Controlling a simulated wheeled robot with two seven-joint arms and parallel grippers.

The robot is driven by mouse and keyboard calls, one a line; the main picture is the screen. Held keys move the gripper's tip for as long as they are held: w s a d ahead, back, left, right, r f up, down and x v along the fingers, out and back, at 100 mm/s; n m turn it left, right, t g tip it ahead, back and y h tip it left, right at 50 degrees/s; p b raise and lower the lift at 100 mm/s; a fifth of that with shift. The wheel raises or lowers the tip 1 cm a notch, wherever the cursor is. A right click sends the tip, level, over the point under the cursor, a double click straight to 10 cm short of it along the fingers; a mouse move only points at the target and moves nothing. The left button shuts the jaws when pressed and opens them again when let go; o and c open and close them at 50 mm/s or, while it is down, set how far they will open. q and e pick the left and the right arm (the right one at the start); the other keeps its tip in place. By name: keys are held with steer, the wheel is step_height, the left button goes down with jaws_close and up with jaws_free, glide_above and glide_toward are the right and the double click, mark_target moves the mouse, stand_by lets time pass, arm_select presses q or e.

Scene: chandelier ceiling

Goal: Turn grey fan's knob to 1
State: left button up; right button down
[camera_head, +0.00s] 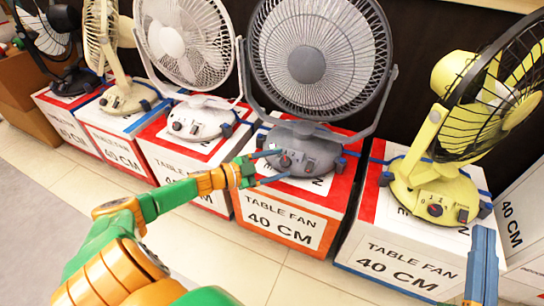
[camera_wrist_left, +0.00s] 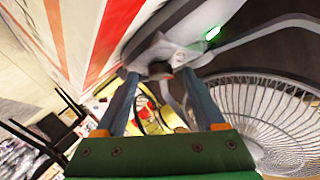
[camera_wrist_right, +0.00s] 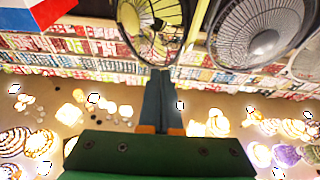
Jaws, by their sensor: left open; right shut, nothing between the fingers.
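The grey fan (camera_head: 318,62) stands on a red, orange and white box in the middle of the head view. Its knob (camera_head: 285,161) is on the front of its grey base (camera_head: 305,143). My left gripper (camera_head: 273,167) is open at the front of the base, with its fingertips on either side of the knob. In the left wrist view, the knob (camera_wrist_left: 160,70) shows between the two spread fingers (camera_wrist_left: 160,90); contact cannot be told. My right gripper (camera_head: 482,245) is shut and empty at lower right, in front of the yellow fan's box. Its closed fingers show in the right wrist view (camera_wrist_right: 160,85).
A white fan (camera_head: 190,45) stands left of the grey one, and a yellow fan (camera_head: 440,175) right of it, close to my right gripper. A cream fan (camera_head: 122,95) and a black fan (camera_head: 75,78) are further left. Tiled floor (camera_head: 210,245) lies in front of the boxes.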

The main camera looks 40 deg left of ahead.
arm_select(q)
steer(key=shift+p+v, duration=0.55)
steer(key=shift+v, duration=0.3)
steer(key=shift+p+v, duration=0.6)
steer(key=shift+v, duration=0.55)
arm_select(e)
step_height(320, 180, down, 13)
steer(key=d+g+h, duration=0.2)
steer(key=g+h, duration=0.1)
steer(key=g, duration=0.5)
arm_select(q)
steer(key=p+v, duration=0.1)
steer(key=v, duration=0.2)
arm_select(e)
steer(key=s+d+f+m+g+h, duration=0.1)
steer(key=s+d+f+g, duration=0.1)
steer(key=s+f+g, duration=0.4)
step_height(320, 180, down, 2)
steer(key=shift+s+d+f+h, duration=0.25)
steer(key=shift+s+d+h, duration=0.05)
steer(key=shift+s, duration=0.95)
